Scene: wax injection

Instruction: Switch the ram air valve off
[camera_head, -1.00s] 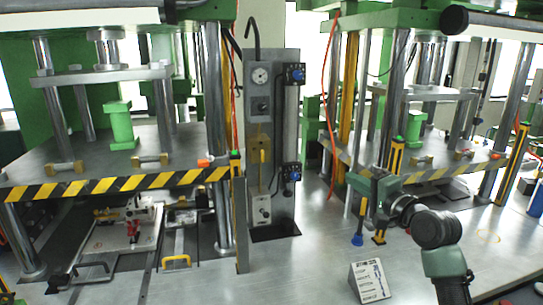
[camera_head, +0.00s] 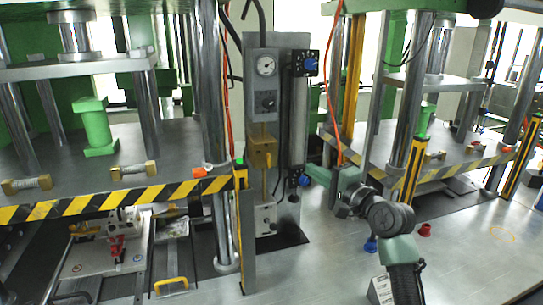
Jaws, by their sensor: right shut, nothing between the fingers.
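A grey upright panel (camera_head: 293,120) stands in the middle. It carries a round gauge (camera_head: 265,66), a dark knob (camera_head: 268,102), a brass-yellow valve block (camera_head: 262,150), an upper blue knob (camera_head: 310,65) and a lower blue knob (camera_head: 304,180). No label shows which is the ram air valve. My right arm comes in from the lower right. My right gripper (camera_head: 320,174) points left, beside the lower blue knob at the panel's right edge. It is shut with nothing in it; I cannot tell whether it touches the knob. My left gripper is out of view.
Presses stand on both sides, with yellow-black striped edges (camera_head: 120,198) and steel columns (camera_head: 213,110). A red cup (camera_head: 425,230) and a blue object (camera_head: 371,244) are on the metal table near my arm. A white sign (camera_head: 380,289) stands in front.

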